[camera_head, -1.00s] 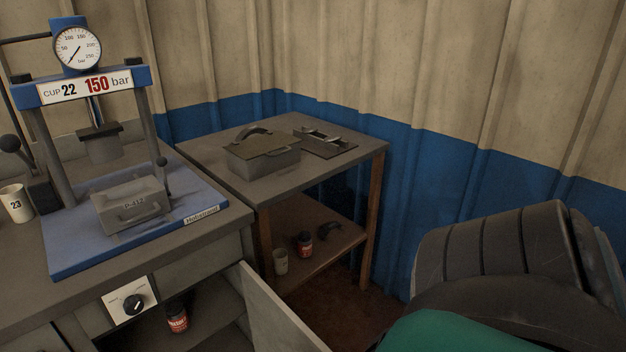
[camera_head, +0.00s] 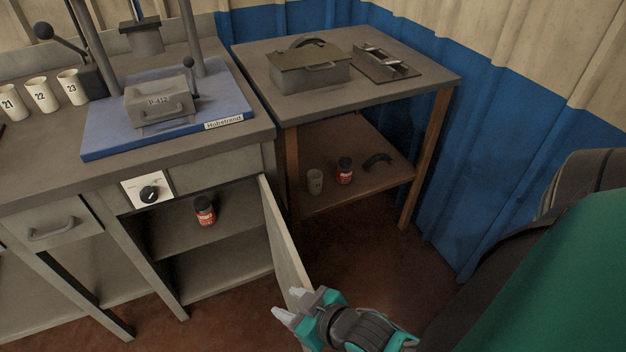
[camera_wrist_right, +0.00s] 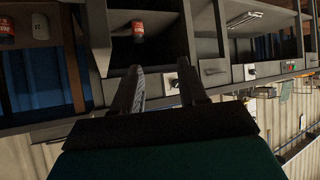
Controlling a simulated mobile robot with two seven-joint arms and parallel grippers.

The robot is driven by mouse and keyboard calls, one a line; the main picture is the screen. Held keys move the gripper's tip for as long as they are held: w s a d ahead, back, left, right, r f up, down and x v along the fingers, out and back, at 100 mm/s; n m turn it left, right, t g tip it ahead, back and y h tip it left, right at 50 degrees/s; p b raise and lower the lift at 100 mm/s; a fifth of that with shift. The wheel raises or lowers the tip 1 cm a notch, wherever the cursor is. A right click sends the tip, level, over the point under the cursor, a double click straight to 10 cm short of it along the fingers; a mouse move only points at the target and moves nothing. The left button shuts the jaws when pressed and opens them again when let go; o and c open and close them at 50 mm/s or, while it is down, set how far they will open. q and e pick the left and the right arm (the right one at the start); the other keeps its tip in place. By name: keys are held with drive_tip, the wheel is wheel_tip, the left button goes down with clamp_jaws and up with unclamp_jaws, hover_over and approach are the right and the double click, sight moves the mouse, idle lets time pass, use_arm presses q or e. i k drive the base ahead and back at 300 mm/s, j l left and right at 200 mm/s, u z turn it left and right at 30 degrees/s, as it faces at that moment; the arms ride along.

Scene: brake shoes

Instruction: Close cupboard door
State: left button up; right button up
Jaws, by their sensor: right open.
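The cupboard door (camera_head: 284,240) is a pale grey panel, hinged at the right side of the cupboard (camera_head: 215,235) under the workbench. It stands open, swung out toward me. The cupboard's inside shows, with a red jar (camera_head: 204,211) on its shelf. My right gripper (camera_head: 284,303) is low, close to the door's lower near end. Its fingers are apart and hold nothing; I cannot tell whether it touches the door. In the right wrist view, the open fingers (camera_wrist_right: 162,85) point toward the cupboard front, and the red jar (camera_wrist_right: 138,30) shows beyond them. My left gripper is out of view.
A side table (camera_head: 255,45) stands right of the bench, with a metal box (camera_head: 308,72) on top and a cup, a jar and a dark curved part on its lower shelf. A blue press base (camera_head: 100,140) sits on the bench. Floor (camera_head: 370,255) right of the door is clear.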

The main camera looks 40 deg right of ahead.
sight(291, 271)
drive_tip(key=k+l, duration=0.1)
drive_tip(key=l, duration=0.25)
drive_tip(key=k+l, duration=0.15)
drive_tip(key=l, duration=0.2)
drive_tip(key=k+l, duration=0.1)
drive_tip(key=l, duration=0.3)
drive_tip(key=k+l, duration=0.15)
drive_tip(key=l, duration=0.2)
drive_tip(key=i+l+u, duration=0.1)
drive_tip(key=l, duration=0.25)
drive_tip(key=i+l, duration=0.1)
drive_tip(key=l, duration=0.3)
drive_tip(key=u, duration=0.05)
